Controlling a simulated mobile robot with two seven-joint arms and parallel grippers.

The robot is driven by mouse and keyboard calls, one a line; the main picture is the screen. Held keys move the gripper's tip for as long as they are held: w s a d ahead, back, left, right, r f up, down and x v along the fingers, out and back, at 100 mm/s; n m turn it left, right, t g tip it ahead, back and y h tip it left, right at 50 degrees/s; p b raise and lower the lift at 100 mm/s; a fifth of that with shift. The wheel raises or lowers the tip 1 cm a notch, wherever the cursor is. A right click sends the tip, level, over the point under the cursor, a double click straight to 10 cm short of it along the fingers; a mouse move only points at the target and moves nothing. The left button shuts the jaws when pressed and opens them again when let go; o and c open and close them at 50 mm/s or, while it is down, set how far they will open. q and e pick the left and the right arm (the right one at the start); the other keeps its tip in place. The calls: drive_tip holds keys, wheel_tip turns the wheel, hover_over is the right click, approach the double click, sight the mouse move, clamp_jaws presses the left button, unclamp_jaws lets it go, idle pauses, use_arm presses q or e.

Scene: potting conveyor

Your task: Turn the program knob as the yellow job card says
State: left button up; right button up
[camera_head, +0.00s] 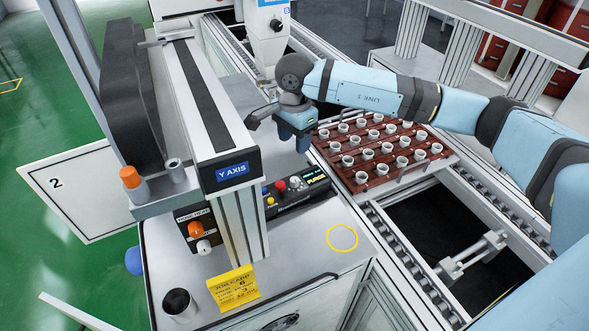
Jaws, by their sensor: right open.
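The yellow job card (232,287) stands on the grey bench top at the front; it has "JOB CARD" and a few lines with numbers, too small to read surely. A dark control box (292,194) behind the card has a red button, a yellow button, a lit display and a small grey knob (295,184), which may be the program knob; its pointer is too small to read. My right gripper (300,143) points down above and behind the box, open and apart from the knob. Its fingertips are partly hidden. My left gripper is not in view.
A gantry post labelled Y AXIS (232,171) rises left of the box. A panel with an orange and a white knob (204,247) is at its foot. A brown tray (380,150) of small white cups sits on the conveyor. A black cup (179,304) stands left of the card.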

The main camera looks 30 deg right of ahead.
sight(295, 179)
wheel_tip(295, 179, down, 14)
drive_tip(key=shift+r+p, duration=0.25)
drive_tip(key=shift+p, duration=0.6)
drive_tip(key=shift+c, duration=0.2)
drive_tip(key=c, duration=0.9)
drive_tip(key=shift+f+n+b, duration=0.15)
drive_tip(key=shift+n+b, duration=0.15)
drive_tip(key=shift+b, duration=0.45)
